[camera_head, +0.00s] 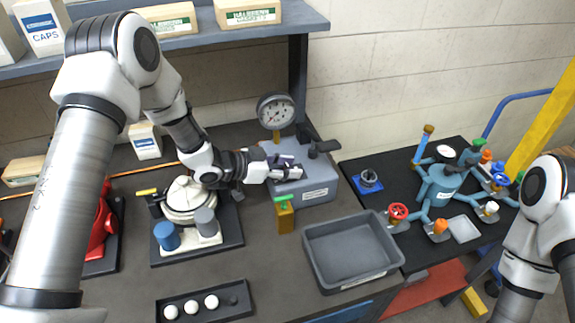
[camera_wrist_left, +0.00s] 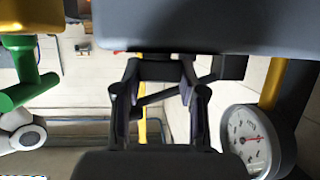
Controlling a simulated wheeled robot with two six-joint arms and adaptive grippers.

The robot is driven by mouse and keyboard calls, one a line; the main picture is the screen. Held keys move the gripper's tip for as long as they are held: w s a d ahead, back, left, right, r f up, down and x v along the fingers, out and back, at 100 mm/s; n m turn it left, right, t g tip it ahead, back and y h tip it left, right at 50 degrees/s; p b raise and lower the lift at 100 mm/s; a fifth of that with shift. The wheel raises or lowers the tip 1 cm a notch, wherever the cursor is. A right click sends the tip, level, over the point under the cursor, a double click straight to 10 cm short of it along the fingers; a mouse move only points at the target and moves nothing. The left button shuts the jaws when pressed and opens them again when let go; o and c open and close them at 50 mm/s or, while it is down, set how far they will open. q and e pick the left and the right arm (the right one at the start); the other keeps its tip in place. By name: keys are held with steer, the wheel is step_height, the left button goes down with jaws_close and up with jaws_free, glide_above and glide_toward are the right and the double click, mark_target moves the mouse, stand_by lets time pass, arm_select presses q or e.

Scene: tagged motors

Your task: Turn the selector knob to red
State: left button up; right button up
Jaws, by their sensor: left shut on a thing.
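My left gripper (camera_head: 292,171) reaches in from the left to the top of a grey box (camera_head: 318,194) with a pressure gauge behind it. In the left wrist view the gripper (camera_wrist_left: 160,72) has its fingers drawn together against the grey box (camera_wrist_left: 210,25), shut on a small dark part. This part looks like the selector knob, but the fingers mostly hide it. A small red mark (camera_wrist_left: 119,53) shows beside the fingertips. I cannot read which way the knob points. My right arm shows at the right edge; its gripper is out of view.
The gauge (camera_head: 276,111) stands close behind the gripper. A black handle (camera_head: 323,147) rises from the box. A yellow post with a green tee handle (camera_head: 284,200) stands in front. A grey bin (camera_head: 310,270) sits nearer. Blue valve piping (camera_head: 440,186) is at right.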

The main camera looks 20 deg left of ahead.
arm_select(q)
steer(key=shift+f+m+g+h, duration=0.1)
steer(key=shift+m+g+h, duration=0.35)
steer(key=shift+g, duration=0.25)
steer(key=o, duration=1)
steer(key=shift+o, duration=0.8)
steer(key=shift+w+d, duration=0.1)
steer(key=v, duration=1.2)
steer(key=shift+f, duration=0.1)
